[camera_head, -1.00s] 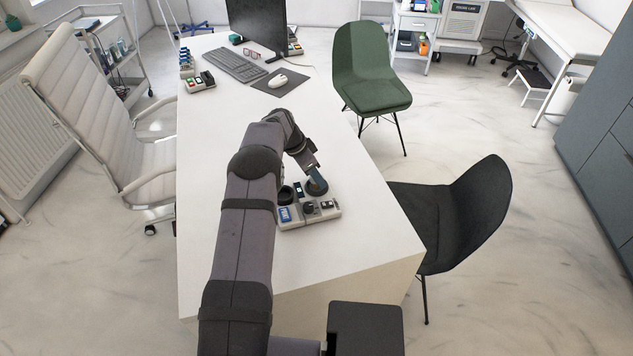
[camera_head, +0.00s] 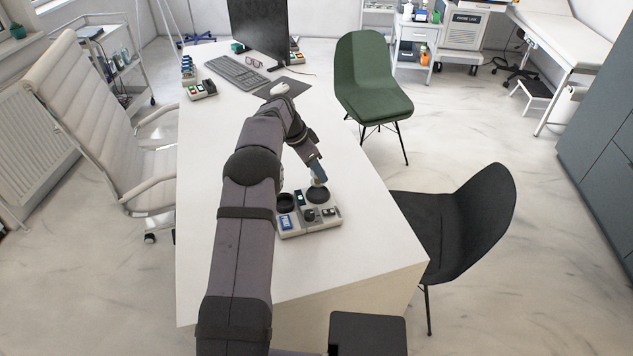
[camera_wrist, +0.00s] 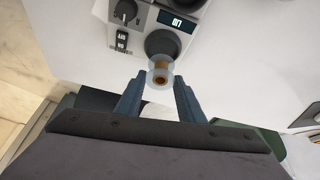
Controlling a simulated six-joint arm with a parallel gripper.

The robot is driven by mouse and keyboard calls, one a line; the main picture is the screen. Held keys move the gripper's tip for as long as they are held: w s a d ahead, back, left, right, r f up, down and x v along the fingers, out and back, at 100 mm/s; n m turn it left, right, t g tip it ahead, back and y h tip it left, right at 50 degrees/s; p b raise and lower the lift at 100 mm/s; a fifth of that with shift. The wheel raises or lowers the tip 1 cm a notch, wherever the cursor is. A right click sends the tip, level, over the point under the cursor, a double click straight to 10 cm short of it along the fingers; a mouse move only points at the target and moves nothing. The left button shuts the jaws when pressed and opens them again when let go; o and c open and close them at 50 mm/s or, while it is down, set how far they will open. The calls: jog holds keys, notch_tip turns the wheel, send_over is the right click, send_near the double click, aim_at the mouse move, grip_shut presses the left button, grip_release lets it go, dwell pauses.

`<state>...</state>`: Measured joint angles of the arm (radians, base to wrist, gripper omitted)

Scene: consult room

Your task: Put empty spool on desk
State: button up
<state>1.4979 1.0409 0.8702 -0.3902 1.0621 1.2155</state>
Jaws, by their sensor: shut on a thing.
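The empty spool (camera_wrist: 158,76) has pale translucent flanges and a tan core. In the wrist view it sits between the fingertips of my gripper (camera_wrist: 157,84), which is shut on it. In the head view my gripper (camera_head: 318,180) is just above a grey device (camera_head: 325,223) on the white desk (camera_head: 365,235). The spool is too small there to make out clearly. The device has two dark round parts, knobs and a small display. In the wrist view the spool overlaps the device's dark round part (camera_wrist: 163,42); I cannot tell whether they touch.
Bare desk surrounds the device. A keyboard (camera_head: 236,72), monitor (camera_head: 258,30), mouse (camera_head: 279,89) and small button box (camera_head: 201,90) are at the far end. A green chair (camera_head: 372,85) and black chair (camera_head: 460,215) stand at the desk's right side, a white chair (camera_head: 95,110) at its left.

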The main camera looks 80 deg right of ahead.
notch_tip(320, 180, up, 4)
jog(key=shift+r+b, duration=0.25)
jog(key=shift+b, duration=0.1)
jog(key=shift+w+r, duration=0.15)
jog(key=shift+w, duration=0.2)
jog(key=w+a+r+n+t+h+p, duration=0.1)
jog(key=w+a+n+p, duration=0.15)
jog(key=w, duration=0.75)
jog(key=w+a+r+n+p, duration=0.1)
jog(key=w+a+n+p, duration=0.15)
jog(key=w, duration=0.75)
jog(key=w+a+f+n+t+h, duration=0.1)
jog(key=w+a+f+n, duration=0.2)
jog(key=w+f, duration=0.3)
jog(key=shift+f+n+t, duration=0.4)
jog(key=shift+f+n, duration=0.1)
jog(key=shift+f, duration=0.35)
jog(key=shift+a+f+b, duration=0.1)
jog(key=shift+f+b, duration=0.05)
jog(key=shift+b, duration=0.15)
